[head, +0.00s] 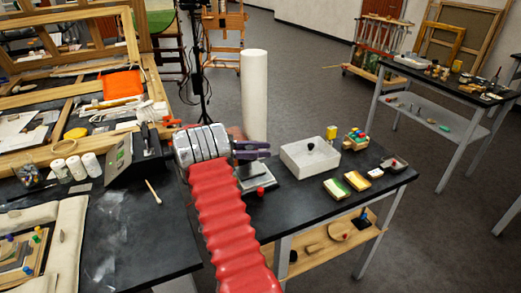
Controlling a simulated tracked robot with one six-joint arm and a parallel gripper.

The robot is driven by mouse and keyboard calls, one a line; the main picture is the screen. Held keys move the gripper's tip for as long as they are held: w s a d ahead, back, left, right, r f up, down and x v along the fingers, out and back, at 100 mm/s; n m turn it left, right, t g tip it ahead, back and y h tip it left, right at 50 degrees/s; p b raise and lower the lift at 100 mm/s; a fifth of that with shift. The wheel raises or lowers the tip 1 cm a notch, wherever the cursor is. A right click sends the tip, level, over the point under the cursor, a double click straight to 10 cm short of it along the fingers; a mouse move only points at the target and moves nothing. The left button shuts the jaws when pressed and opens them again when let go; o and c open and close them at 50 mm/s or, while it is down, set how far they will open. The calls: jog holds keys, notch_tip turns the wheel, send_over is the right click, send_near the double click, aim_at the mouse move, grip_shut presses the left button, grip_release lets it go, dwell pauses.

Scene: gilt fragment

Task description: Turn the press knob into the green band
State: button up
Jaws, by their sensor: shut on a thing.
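My gripper (262,149), with dark purple-grey fingers, is closed above a small press-like device (256,179) with a pale metal top on the black bench. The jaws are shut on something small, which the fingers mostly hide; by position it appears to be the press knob. A small red knob-like piece (260,192) shows at the near side of the device, below the fingers. The green band cannot be made out at this size, nor can the knob's angle.
A white tray (293,165) with a dark round item in it stands right of the device. A green-topped block (336,189), a yellow-topped block (357,181) and a yellow container (331,132) are near it. A grey control box (120,160) stands left.

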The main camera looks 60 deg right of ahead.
jog(key=shift+r+y, duration=0.1)
jog(key=shift+y, duration=0.2)
jog(key=o, duration=1.1)
jog(key=shift+w+a, duration=0.1)
